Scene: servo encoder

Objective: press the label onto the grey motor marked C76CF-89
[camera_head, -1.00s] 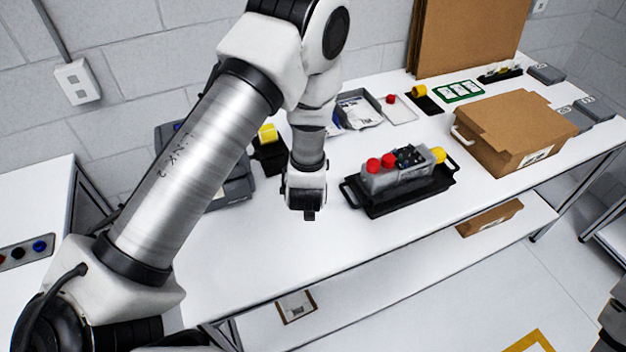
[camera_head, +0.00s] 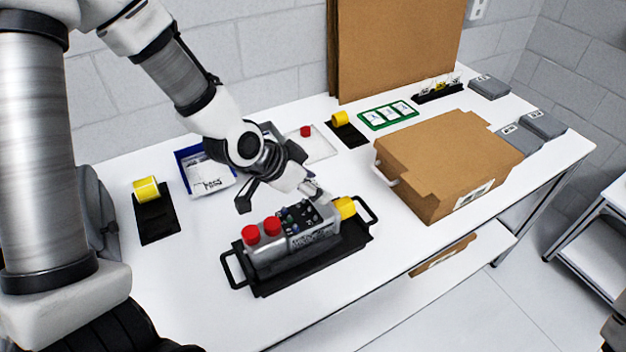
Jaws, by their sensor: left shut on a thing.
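A grey unit (camera_head: 300,240) with two red caps, a yellow cap and small dark parts on top sits in a black tray (camera_head: 262,288) with two handles. Dark print shows on its side, but I cannot read it as C76CF-89. My left gripper (camera_head: 312,190) is just above and behind the unit's right half, close to its top; I cannot tell whether they touch. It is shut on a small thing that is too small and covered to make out. No label shows clearly in it.
A cardboard box (camera_head: 440,165) stands right of the tray. Behind are a blue-rimmed bin (camera_head: 188,160), a green-framed card (camera_head: 388,115) and yellow rolls (camera_head: 146,189) on black stands. Several grey boxes (camera_head: 489,86) lie back right. The front left tabletop is clear.

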